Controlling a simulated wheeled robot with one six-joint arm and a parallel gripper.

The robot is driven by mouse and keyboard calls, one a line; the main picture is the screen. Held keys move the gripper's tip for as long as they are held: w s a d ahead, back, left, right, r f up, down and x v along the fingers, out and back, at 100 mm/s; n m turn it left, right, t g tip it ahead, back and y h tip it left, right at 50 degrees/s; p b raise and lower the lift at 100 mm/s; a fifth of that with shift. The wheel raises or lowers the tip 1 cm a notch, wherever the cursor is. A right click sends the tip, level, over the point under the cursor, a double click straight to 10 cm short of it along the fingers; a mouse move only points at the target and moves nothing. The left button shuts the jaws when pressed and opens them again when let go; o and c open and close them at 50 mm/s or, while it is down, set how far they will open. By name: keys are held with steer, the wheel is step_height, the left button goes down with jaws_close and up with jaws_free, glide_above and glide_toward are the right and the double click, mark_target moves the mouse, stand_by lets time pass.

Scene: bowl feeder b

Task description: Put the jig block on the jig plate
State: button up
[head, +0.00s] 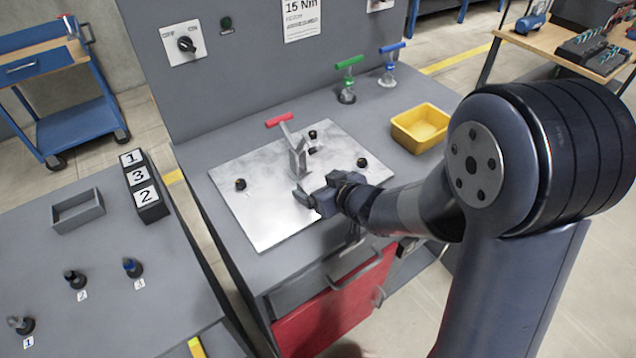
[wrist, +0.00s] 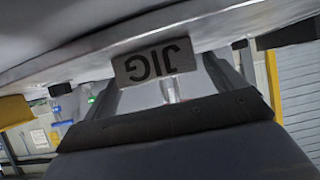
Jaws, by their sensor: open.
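The jig plate (head: 262,222) is a bright metal sheet flat on the grey bench in the head view; its surface and edge run across the top of the upside-down wrist view (wrist: 70,62). In the head view my gripper (head: 306,196) is low over the plate's right part and mostly hides the block.
A clamp with a red handle (head: 279,120) stands behind my gripper, with dark knobs (head: 240,184) on the plate. A yellow bin (head: 420,127) and green (head: 347,80) and blue-handled tools (head: 389,66) stand beyond. The plate's front left is clear.

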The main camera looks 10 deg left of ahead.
steer(key=p+v, duration=0.1)
steer(key=v, duration=0.8)
steer(key=shift+d+r+p, duration=0.15)
steer(key=shift+p, duration=0.15)
steer(key=shift+s+d+r, duration=0.25)
steer(key=shift+s+d, duration=0.25)
steer(key=shift+d+f, duration=0.1)
